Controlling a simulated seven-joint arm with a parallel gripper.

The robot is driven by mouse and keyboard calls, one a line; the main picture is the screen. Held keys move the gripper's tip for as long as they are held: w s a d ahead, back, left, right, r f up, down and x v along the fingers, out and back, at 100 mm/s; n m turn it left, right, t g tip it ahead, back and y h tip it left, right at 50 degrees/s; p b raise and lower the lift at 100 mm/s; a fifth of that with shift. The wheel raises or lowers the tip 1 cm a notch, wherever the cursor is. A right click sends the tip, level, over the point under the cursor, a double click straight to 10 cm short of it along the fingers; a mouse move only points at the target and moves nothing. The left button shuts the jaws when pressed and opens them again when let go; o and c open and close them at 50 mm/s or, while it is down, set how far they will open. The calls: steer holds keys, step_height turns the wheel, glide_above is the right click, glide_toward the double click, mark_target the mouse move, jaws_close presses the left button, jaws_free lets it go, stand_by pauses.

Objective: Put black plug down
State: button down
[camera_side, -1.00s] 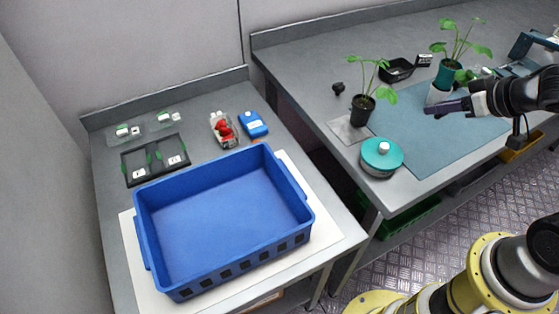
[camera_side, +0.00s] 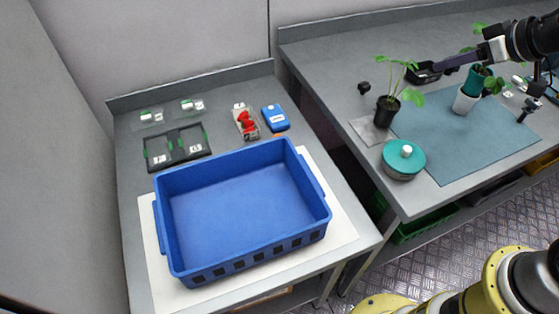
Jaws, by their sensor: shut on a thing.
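My gripper (camera_side: 438,66) reaches in from the upper right, its long dark purple fingers pointing left and shut. They are over the right end of a small black open tray (camera_side: 420,76) on the far part of the right bench. The black plug in the fingers is too small and dark to make out against the tray. A small dark lump (camera_side: 364,88) lies alone on the bench left of the tray, apart from the gripper.
A potted plant (camera_side: 387,110) stands left of the blue-green mat (camera_side: 455,145); a second plant in a teal and white pot (camera_side: 467,98) stands on it. A teal-lidded round tin (camera_side: 403,160) sits in front.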

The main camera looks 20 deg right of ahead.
steer(key=w+a+r+n+g+y, duration=0.1)
steer(key=w+a+r+n+y, duration=0.1)
steer(key=w+a+r, duration=0.3)
steer(key=w+a+r+n+y, duration=0.1)
steer(key=w+a+r+n, duration=0.15)
steer(key=w, duration=0.45)
steer(key=n+g+y, duration=0.5)
steer(key=n+g, duration=0.3)
steer(key=n, duration=0.4)
glide_above(226, 149)
steer(key=s, duration=0.3)
step_height(226, 149, down, 26)
steer(key=shift+w+a+f, duration=0.1)
steer(key=shift+f, duration=1.95)
steer(key=shift+a+f, duration=0.1)
steer(key=shift+f, duration=1.95)
